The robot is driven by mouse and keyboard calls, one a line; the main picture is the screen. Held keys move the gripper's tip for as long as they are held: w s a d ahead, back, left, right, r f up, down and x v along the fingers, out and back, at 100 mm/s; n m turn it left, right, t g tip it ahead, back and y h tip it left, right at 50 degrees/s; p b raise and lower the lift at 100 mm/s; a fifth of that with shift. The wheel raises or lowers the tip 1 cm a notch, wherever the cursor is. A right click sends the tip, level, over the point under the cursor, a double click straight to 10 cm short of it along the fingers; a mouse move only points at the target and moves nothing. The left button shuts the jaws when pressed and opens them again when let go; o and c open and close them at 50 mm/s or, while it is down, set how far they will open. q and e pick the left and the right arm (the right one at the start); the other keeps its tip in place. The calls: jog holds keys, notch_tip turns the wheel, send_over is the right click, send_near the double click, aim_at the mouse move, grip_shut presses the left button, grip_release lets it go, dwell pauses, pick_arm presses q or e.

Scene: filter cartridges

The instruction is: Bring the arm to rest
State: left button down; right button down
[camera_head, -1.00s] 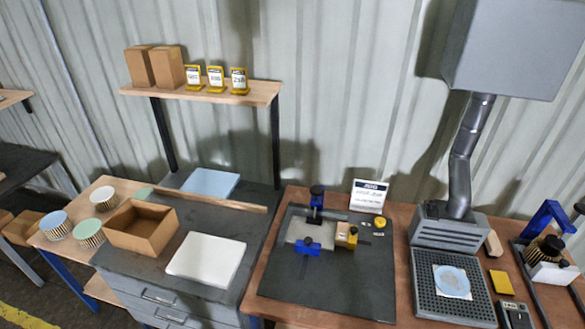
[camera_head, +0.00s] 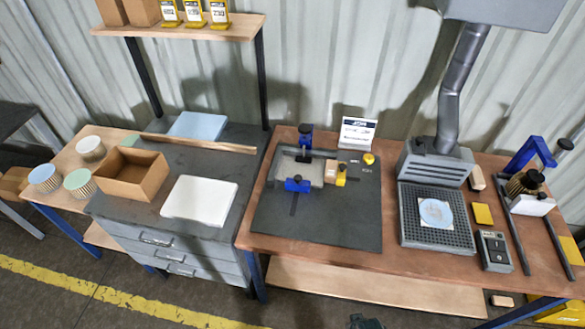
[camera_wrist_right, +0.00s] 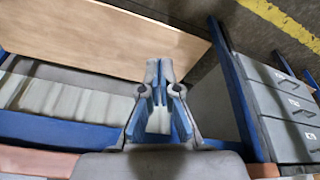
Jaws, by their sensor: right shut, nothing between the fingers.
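My right gripper (camera_wrist_right: 160,70) shows in the right wrist view, with its blue-lined fingers together and nothing between them. It hangs over the front of the workbench, with a wooden lower shelf (camera_wrist_right: 100,38) beyond it and the drawer cabinet (camera_wrist_right: 285,100) to its right. It touches nothing that I can see. In the head view only a small dark shape shows at the bottom edge, perhaps part of my right arm or gripper. My left gripper is in neither view.
The brown workbench (camera_head: 390,265) carries a dark mat with a blue-and-yellow fixture (camera_head: 318,172), a perforated grey tray (camera_head: 408,232) and a rack with a cartridge (camera_head: 525,185). Left are an open cardboard box (camera_head: 130,175), a white slab (camera_head: 200,200) and several cartridges. The floor in front looks clear.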

jog(key=s+d+f+g, duration=0.1)
jog(key=s+f, duration=0.2)
jog(key=f, duration=0.8)
jog(key=s+d+f, duration=0.1)
jog(key=s+f, duration=0.3)
jog(key=f, duration=0.7)
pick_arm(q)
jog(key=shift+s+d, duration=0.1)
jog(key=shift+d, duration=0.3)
pick_arm(e)
jog(key=s+d+f+g, duration=0.1)
jog(key=s+d+f, duration=0.1)
jog(key=s+f, duration=0.8)
jog(key=s, duration=0.4)
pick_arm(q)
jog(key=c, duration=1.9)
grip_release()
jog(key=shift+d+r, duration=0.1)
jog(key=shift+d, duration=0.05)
